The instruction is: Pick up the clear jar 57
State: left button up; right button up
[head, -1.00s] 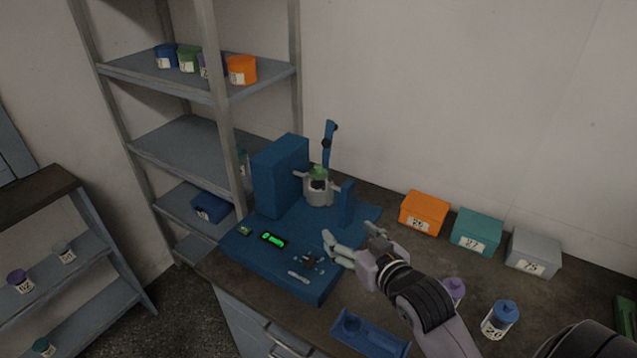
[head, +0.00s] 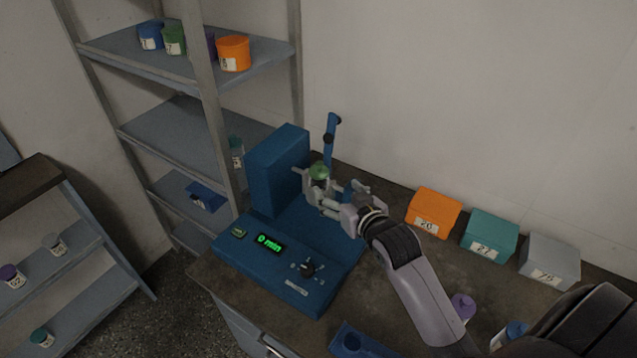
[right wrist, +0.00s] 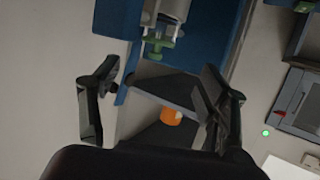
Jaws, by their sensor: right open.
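My right gripper (head: 330,198) is open in the head view, beside the green-topped holder (head: 319,172) on the blue sieve shaker (head: 283,250). I cannot tell whether it touches the holder, and its fingers partly hide it. In the right wrist view the open fingers (right wrist: 158,105) stand wide apart with nothing gripped; the green clamp part (right wrist: 160,45) shows beyond them. A pale, clear-looking jar (head: 55,243) with a white label stands on the low shelf at left, far from the gripper. Its number is too small to read, so I cannot confirm it is 57. My left gripper is out of view.
Orange (head: 433,212), teal (head: 489,236) and grey (head: 549,261) boxes line the wall at right. A purple-lidded jar (head: 463,306) and a blue-lidded jar (head: 510,335) stand near my right arm. A tall shelf rack (head: 180,130) stands behind the shaker.

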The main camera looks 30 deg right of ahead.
aim_at(321, 175)
jog(key=x, duration=0.5)
jog(key=shift+d+f+p, duration=0.1)
jog(key=shift+p, duration=0.2)
jog(key=shift+w, duration=0.45)
jog(key=p+x, duration=0.1)
jog(key=x, duration=0.2)
jog(key=shift+w+d+f+p, duration=0.1)
jog(key=shift+w+p, duration=0.05)
jog(key=shift+p, duration=0.15)
jog(key=shift+w+f, duration=0.25)
jog(key=shift+w, duration=0.4)
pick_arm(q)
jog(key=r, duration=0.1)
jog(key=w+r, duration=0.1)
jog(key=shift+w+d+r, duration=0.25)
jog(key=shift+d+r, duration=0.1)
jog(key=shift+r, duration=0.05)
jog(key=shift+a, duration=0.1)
pick_arm(e)
grip_shut()
